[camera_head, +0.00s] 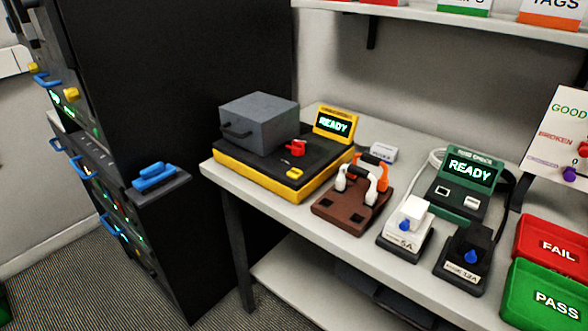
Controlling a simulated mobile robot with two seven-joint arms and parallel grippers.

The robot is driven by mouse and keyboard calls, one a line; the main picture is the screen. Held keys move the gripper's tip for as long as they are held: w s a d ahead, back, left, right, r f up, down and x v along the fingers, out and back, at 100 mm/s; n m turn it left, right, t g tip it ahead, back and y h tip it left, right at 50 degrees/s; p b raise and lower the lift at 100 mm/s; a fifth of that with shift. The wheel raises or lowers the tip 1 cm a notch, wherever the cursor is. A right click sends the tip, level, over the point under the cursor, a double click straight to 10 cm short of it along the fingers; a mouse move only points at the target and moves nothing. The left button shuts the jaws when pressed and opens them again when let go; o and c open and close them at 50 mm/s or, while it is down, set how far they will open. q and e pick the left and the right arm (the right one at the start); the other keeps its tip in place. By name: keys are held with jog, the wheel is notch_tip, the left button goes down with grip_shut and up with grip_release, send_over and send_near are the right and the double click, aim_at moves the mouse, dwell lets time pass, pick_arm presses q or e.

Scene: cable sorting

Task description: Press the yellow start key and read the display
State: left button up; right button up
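A black and yellow tester (228,164) sits at the left end of the white bench. A small yellow key (294,173) is on its black top, near the front right edge. Its display (333,124) stands at the back right and reads "READY" in bright letters. A grey box-shaped cover (262,122) with a dark front handle is on the tester's left part. A red part (296,147) is on top between the cover and the display. Neither of my grippers is in view, and nothing blocks the key or display.
A brown stand (345,217) with white and orange handled parts is beside the tester. A green device (455,196) also reads "READY". Plug stands labelled 5A (402,238) and 12A (463,273), red FAIL and green PASS trays (519,302) follow rightward. A black cabinet (200,60) is left.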

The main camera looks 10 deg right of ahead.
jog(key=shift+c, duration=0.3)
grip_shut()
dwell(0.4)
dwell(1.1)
